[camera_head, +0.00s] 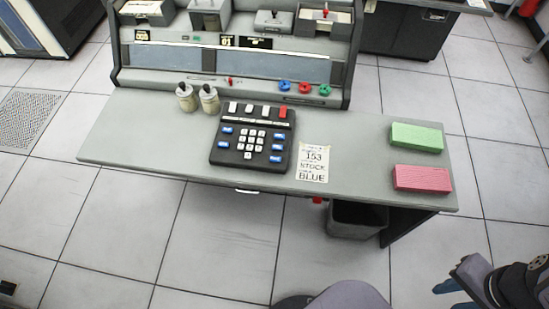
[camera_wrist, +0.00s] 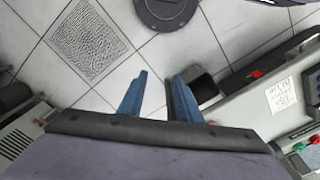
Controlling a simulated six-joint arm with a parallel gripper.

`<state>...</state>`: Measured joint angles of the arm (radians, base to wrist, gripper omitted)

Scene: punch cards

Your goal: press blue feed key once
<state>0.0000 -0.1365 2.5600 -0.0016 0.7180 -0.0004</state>
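A black key panel (camera_head: 250,166) lies on the grey desk, with white keys in the middle and several blue keys (camera_head: 226,131) along its left and right sides. The blue keys' labels are too small to read, so I cannot tell which is the feed key. A separate round blue knob (camera_head: 284,86) sits on the console ledge behind. My gripper (camera_head: 445,294) is at the lower right in the head view, beyond the desk's front edge and well away from the panel. In the wrist view my gripper (camera_wrist: 161,77) has its two blue fingers apart, with nothing between them.
A note (camera_head: 313,163) reading "153 STOCK BLUE" lies right of the panel. Green (camera_head: 417,137) and pink (camera_head: 421,179) card stacks lie on the desk's right end. Two pale canisters (camera_head: 186,98) stand behind the panel. A bin (camera_head: 357,219) stands under the desk.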

